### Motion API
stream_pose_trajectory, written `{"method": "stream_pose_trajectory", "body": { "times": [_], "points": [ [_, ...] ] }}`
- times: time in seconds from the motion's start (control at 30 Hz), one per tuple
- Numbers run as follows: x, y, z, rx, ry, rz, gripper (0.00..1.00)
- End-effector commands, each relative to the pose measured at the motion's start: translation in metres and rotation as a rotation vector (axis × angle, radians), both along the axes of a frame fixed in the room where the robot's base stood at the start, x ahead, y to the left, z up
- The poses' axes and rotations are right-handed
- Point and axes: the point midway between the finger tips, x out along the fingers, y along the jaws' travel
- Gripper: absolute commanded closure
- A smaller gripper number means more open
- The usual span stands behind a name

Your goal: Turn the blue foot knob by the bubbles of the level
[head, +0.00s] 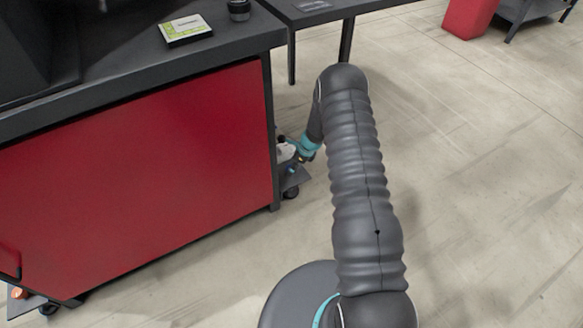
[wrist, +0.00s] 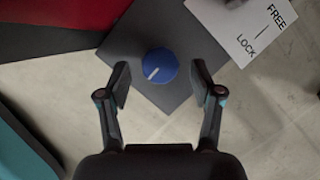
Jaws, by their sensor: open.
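The blue foot knob (wrist: 160,66) shows in the wrist view, round with a white mark pointing to the lower left. It sits on a dark grey plate (wrist: 185,25). My gripper (wrist: 160,86) is open, its two fingers apart on the left and right of the knob in the picture, and none is seen touching it. In the head view my gripper (head: 290,150) is low beside the cabinet's corner, mostly hidden. The level (head: 185,29), a yellow-green and white block, lies on the dark bench top; its bubbles are too small to read.
A white card (wrist: 248,25) reads FREE and LOCK beside the plate. The red cabinet (head: 140,165) stands left of my arm, with a caster (head: 291,192) at its corner. A small dark cylinder (head: 239,10) stands near the level.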

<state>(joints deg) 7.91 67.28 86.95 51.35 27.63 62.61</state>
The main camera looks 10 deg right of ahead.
Motion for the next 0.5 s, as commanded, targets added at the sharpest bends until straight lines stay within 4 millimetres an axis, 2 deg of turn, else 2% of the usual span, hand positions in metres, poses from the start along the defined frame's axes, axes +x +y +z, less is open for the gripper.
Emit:
{"method": "stream_pose_trajectory", "body": {
  "times": [0.2, 0.5],
  "points": [
    [0.003, 0.005, -0.015, -0.001, -0.001, 0.001, 0.34],
    [0.004, 0.006, -0.016, -0.001, -0.001, 0.001, 0.34]
  ]
}}
